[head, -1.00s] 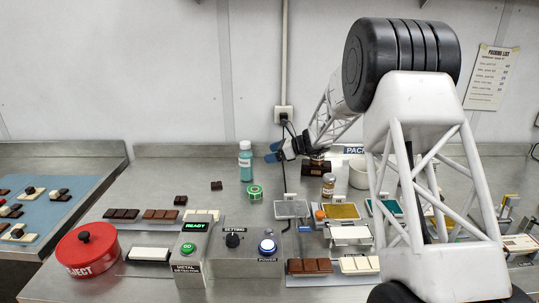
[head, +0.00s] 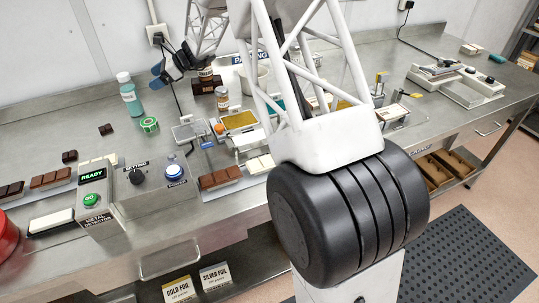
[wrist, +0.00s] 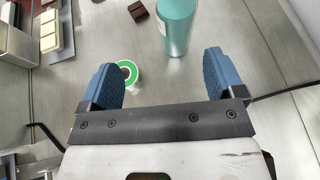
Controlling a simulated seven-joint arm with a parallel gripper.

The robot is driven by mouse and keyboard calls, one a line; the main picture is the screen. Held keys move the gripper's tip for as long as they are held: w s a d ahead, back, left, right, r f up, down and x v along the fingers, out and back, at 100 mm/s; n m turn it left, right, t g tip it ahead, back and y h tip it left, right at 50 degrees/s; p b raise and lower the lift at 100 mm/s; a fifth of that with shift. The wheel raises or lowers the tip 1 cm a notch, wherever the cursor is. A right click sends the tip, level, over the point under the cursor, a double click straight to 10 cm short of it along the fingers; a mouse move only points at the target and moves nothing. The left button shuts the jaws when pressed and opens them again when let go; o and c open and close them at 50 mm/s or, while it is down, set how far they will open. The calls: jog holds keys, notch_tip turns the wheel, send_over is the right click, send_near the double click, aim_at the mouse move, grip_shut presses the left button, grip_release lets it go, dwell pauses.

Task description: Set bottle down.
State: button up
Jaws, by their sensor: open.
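The teal bottle (head: 131,98) with a white cap stands upright on the steel counter (head: 60,135), toward the back left. My gripper (head: 160,74) is just to its right in the head view, with its blue fingers apart. In the wrist view, my gripper (wrist: 160,72) is open and empty. The bottle (wrist: 178,28) is beyond the fingertips, apart from both, with its upper end cut off by the frame edge.
Dark chocolate pieces (head: 106,129) lie left of the tape roll. The metal detector (head: 94,190) and chocolate bars (head: 220,178) line the front.

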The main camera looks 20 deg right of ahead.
jog(key=s+d+r+n+g+h, duration=0.1)
jog(key=s+d+r+n+h, duration=0.2)
jog(key=s, duration=0.8)
jog(key=s+d+r+n+h, duration=0.1)
jog(key=s+r+n, duration=0.35)
jog(key=s, duration=0.55)
jog(key=s+d+r+n+g+h, duration=0.1)
jog(key=s+d+r+n+h, duration=0.2)
jog(key=s, duration=0.8)
jog(key=s+d+f+n+h, duration=0.1)
jog(key=s+d+n+h, duration=0.2)
jog(key=s, duration=1.2)
jog(key=s+d+f+n+t+h, duration=0.1)
jog(key=s+d+n, duration=0.5)
jog(key=s, duration=0.9)
jog(key=shift+s+d+t+h, duration=0.2)
jog(key=shift+t+h, duration=0.1)
jog(key=shift+h, duration=0.6)
